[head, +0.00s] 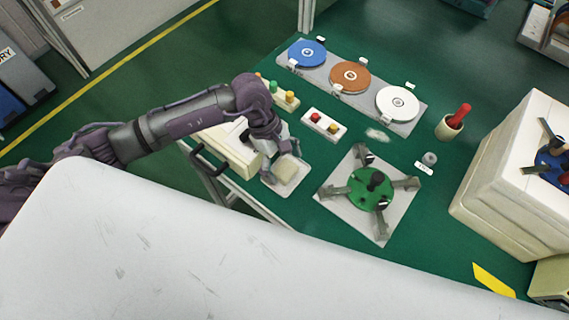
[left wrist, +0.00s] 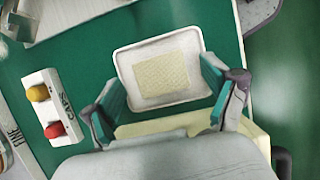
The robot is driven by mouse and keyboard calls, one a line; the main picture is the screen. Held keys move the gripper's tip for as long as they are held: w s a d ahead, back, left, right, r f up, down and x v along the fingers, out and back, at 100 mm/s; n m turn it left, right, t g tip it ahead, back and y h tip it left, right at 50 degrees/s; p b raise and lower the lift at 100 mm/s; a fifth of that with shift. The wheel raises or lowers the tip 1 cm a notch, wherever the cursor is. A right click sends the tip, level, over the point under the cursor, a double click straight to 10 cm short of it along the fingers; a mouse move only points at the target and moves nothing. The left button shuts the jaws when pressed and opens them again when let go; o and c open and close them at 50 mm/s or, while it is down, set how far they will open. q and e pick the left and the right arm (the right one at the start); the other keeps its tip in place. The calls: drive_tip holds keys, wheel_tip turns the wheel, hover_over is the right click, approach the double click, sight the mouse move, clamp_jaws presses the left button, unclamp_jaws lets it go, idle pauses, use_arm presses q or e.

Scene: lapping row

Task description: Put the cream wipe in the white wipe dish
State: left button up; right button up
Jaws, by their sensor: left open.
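The cream wipe (left wrist: 161,74) lies flat inside the white wipe dish (left wrist: 142,99), within its raised rim. In the head view the wipe (head: 288,171) and part of the dish (head: 297,186) show beside my left gripper (head: 279,170), which partly covers them. In the left wrist view my left gripper (left wrist: 162,88) is open, its two fingers apart at either side of the near part of the dish. Nothing is held between the fingers. The exact height of the fingers above the dish cannot be told. My right gripper is not in view.
A white block with red and yellow caps (head: 324,125) stands behind the dish. A grey plate with a green disc fixture (head: 370,188) is to its right. A cream box (head: 225,147) lies under my left arm. Blue, brown and white discs (head: 398,102) sit further back.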

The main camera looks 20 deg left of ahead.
use_arm(q)
drive_tip(key=b+v, duration=0.2)
drive_tip(key=v, duration=0.9)
drive_tip(key=shift+r, duration=0.15)
